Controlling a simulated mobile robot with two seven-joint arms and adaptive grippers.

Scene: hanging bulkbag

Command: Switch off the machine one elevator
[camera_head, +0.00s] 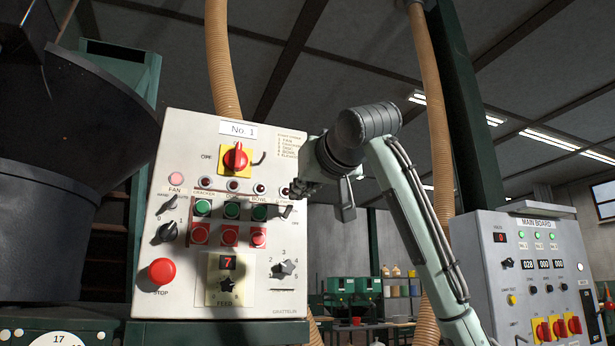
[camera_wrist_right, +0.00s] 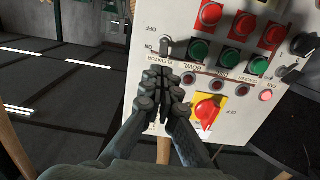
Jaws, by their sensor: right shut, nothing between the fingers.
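The machine one panel (camera_head: 175,300) is a light board marked "No. 1" in the head view. Its elevator switch (camera_head: 286,211) is a small grey lever at the right edge, between ON and OFF labels. In the wrist view the panel appears upside down and the elevator switch (camera_wrist_right: 166,47) is just beyond my fingertips. Its exact setting is hard to tell. My right gripper (camera_head: 297,190) is shut and empty, close in front of the panel beside the elevator lamp and above the switch. It also shows in the wrist view (camera_wrist_right: 160,92), with its fingers together. My left gripper is out of view.
A red rotary main switch (camera_head: 236,158) on yellow, green and red buttons, and a red stop button (camera_head: 161,271) share the panel. A main board (camera_head: 530,290) stands at right, beyond my right arm. A dark hopper (camera_head: 60,170) fills the left.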

